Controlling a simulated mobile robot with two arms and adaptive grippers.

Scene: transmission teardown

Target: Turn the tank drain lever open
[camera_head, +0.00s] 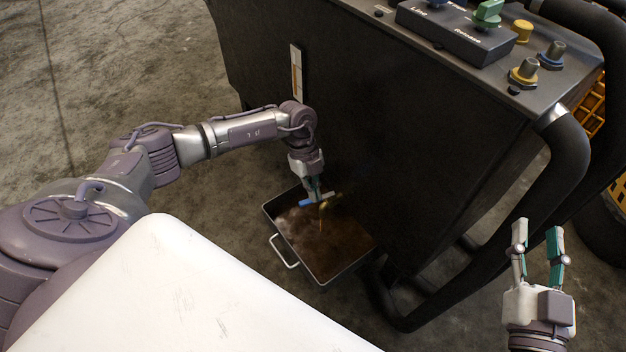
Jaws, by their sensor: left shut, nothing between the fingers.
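The black tank (400,130) stands at the centre. Low on its near side is a brass drain valve (331,201) with a blue lever (306,203). My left gripper (316,193) is shut with nothing in it, pointing down right at the lever; its fingertips partly cover the lever, and I cannot tell whether they touch it. A thin amber streak, seemingly fluid, shows below the valve. A metal drain pan (349,271) with brown liquid in it sits on the floor underneath. My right gripper (538,238) is open and empty at the lower right.
A control box (455,38) with a green knob and several fittings is on top of the tank. A thick black tubular frame (568,165) runs down the tank's right side. The pan has a handle (283,252) on its left. Concrete floor at left is clear.

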